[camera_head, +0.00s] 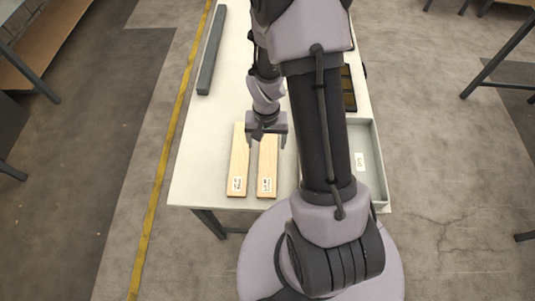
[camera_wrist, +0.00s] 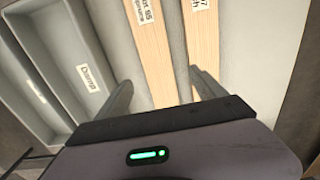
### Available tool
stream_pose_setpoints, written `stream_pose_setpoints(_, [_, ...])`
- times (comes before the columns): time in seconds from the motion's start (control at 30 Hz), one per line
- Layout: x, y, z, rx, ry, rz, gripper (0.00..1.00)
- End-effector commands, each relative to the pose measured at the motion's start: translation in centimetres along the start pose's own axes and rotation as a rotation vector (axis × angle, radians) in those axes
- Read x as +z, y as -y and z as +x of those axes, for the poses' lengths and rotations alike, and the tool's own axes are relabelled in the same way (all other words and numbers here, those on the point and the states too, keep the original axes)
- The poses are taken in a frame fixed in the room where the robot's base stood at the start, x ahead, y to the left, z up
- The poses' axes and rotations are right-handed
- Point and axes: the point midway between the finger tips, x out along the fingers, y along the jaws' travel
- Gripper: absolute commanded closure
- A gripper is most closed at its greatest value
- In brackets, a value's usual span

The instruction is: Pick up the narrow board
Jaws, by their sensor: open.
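Two pale wooden boards with white labels lie side by side on the table. The left board (camera_head: 239,160) and the right board (camera_head: 267,165) look close in width in the head view, and I cannot tell which is the narrow board. My gripper (camera_head: 267,141) is open over the far part of the right board, a finger on each side. In the wrist view the board labelled "Lot 85" (camera_wrist: 166,65) lies between the fingertips of my gripper (camera_wrist: 160,88); the other board (camera_wrist: 204,45) lies beyond the right finger. I cannot tell the gripper's height above the boards.
A grey tray (camera_head: 380,185) with a label stands to the right, partly behind my arm; it is at left in the wrist view (camera_wrist: 88,42). A dark grey bar (camera_head: 212,50) lies at the table's far left. A dark case (camera_head: 348,92) is partly hidden. The table's left side (camera_head: 203,140) is clear.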

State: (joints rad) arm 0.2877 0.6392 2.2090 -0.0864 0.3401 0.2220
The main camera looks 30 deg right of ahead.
Motion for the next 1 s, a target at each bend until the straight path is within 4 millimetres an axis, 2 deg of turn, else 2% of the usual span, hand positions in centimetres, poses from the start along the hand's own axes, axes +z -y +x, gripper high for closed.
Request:
stream_pose_setpoints(0.03, [0.1, 0.0, 1.4, 0.001, 0.003, 0.001, 0.2])
stream_pose_setpoints(0.2, [0.1, -0.1, 3.4, 0.0, 0.0, -0.001, 0.2])
stream_pose_setpoints(0.4, [0.6, -0.7, 7.3, 0.0, 0.002, -0.001, 0.2])
stream_pose_setpoints(0.5, [0.5, -0.7, 8.1, 0.0, 0.0, -0.001, 0.2])
stream_pose_setpoints(0.7, [0.5, -0.7, 8.0, -0.001, -0.001, -0.001, 0.2])
stream_pose_setpoints(1.0, [0.5, -0.7, 8.0, -0.001, -0.001, -0.001, 0.79])
